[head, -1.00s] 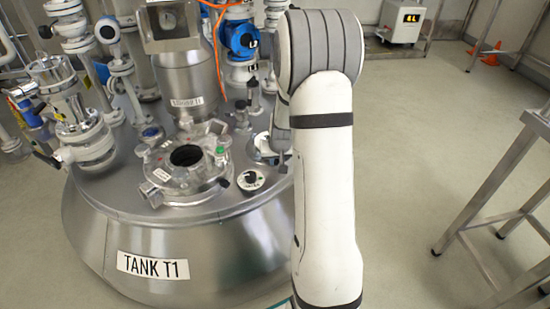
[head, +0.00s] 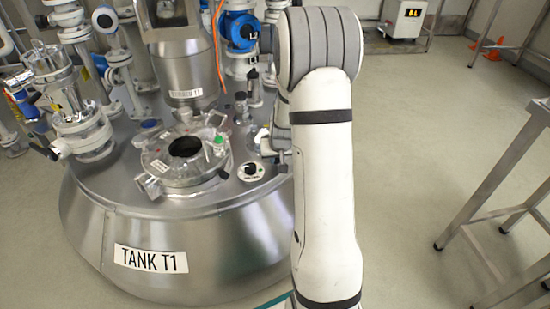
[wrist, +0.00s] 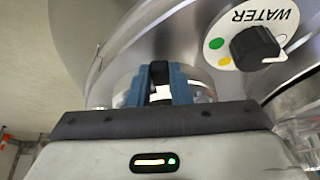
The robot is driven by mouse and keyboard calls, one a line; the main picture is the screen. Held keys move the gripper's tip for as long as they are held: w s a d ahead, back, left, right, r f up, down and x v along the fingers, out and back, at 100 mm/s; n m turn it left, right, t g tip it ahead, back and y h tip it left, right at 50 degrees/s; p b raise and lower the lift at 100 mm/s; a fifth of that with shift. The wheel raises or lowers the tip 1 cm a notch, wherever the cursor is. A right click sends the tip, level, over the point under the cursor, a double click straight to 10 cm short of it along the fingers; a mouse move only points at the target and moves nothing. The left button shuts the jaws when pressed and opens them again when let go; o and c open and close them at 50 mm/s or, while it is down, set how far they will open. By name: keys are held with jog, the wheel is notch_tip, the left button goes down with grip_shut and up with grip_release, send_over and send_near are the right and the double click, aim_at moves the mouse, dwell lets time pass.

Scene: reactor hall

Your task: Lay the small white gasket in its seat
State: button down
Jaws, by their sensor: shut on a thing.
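My gripper (wrist: 160,92) shows in the wrist view with its two blue fingers shut on a small dark piece (wrist: 159,72). A small white patch shows just below that piece, between the fingers. I cannot tell whether this white patch is the gasket. A pale, shiny round rim shows behind and beside the fingers; I cannot tell whether it is the seat. In the head view my arm hides the gripper's fingertips, at the right side of the tank top (head: 105,190).
A black WATER knob on a round white dial (wrist: 254,48) is close to the right of my fingers. It also shows in the head view (head: 251,171), right of the open round port (head: 186,147). Pipes and valves crowd the tank's back. A metal table (head: 500,180) stands right; floor between is clear.

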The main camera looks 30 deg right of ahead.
jog(key=c, duration=1.3)
grip_release()
jog(key=shift+o, duration=0.2)
notch_tip(320, 180, up, 6)
jog(key=p, duration=0.4)
jog(key=shift+p, duration=0.35)
jog(key=shift+s, duration=0.1)
jog(key=shift+r, duration=0.1)
jog(key=s+a+r+n+p, duration=0.1)
jog(key=s+a+r+p, duration=0.4)
jog(key=r, duration=1.1)
jog(key=s+a+r+n+g+p, duration=0.1)
jog(key=s+a+r+p, duration=0.5)
jog(key=s+r+p, duration=0.6)
jog(key=s+a+r+n+y+p, duration=0.1)
jog(key=s+a+r+p, duration=0.4)
jog(key=s+r+p, duration=0.4)
notch_tip(320, 180, up, 12)
jog(key=p, duration=0.5)
jog(key=shift+a+f+g, duration=0.15)
jog(key=shift+a+g, duration=0.25)
